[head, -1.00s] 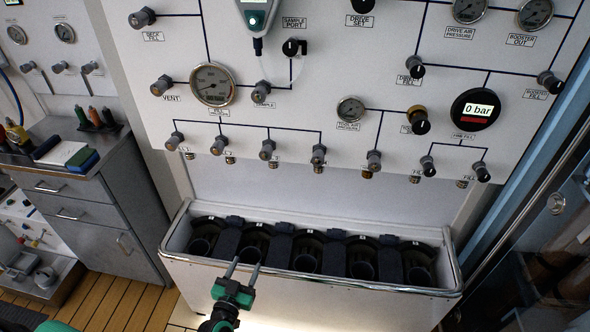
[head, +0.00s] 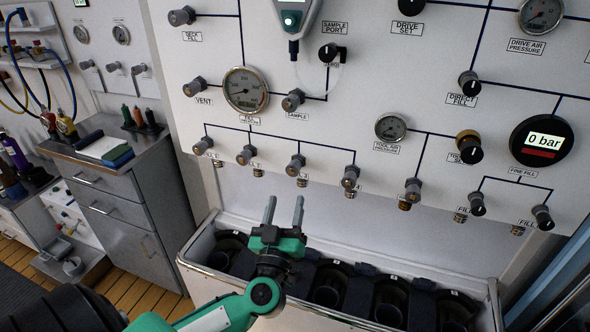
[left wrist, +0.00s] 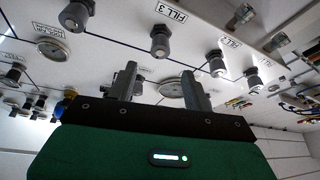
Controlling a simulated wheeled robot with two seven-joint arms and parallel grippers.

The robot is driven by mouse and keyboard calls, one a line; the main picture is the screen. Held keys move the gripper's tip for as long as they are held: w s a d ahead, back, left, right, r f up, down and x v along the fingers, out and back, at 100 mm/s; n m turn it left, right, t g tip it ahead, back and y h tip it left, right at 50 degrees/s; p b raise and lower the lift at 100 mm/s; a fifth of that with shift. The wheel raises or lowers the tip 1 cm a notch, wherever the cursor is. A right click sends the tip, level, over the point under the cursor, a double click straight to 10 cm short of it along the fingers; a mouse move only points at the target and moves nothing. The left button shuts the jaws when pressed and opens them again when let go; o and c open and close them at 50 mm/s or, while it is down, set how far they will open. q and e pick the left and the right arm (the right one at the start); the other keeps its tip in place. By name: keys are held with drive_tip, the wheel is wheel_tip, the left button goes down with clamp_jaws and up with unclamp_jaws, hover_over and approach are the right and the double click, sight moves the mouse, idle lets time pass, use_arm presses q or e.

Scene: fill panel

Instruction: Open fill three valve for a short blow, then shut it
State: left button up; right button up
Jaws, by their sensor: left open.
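The fill three valve is a grey knob (head: 296,164) in the lower row of the white panel, third from the left. In the left wrist view its knob (left wrist: 160,40) shows beside the FILL 3 label (left wrist: 168,13), with the panel appearing upside down. My left gripper (head: 284,200) is open and empty, its two fingers pointing up just below the knob in the head view. In the wrist view the fingers (left wrist: 160,85) stand apart, with the knob beyond them and not between them. My right gripper is not in view.
Neighbouring knobs sit close on both sides, fill two (head: 246,155) to the left and another (head: 350,177) to the right. A metal trough (head: 205,240) with dark cylinder wells stands below the panel. A grey drawer cabinet (head: 120,205) is at the left. The digital gauge (head: 543,141) reads 0 bar.

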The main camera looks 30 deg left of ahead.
sight(293, 171)
use_arm(q)
drive_tip(key=p+x, duration=0.1)
drive_tip(key=x, duration=0.9)
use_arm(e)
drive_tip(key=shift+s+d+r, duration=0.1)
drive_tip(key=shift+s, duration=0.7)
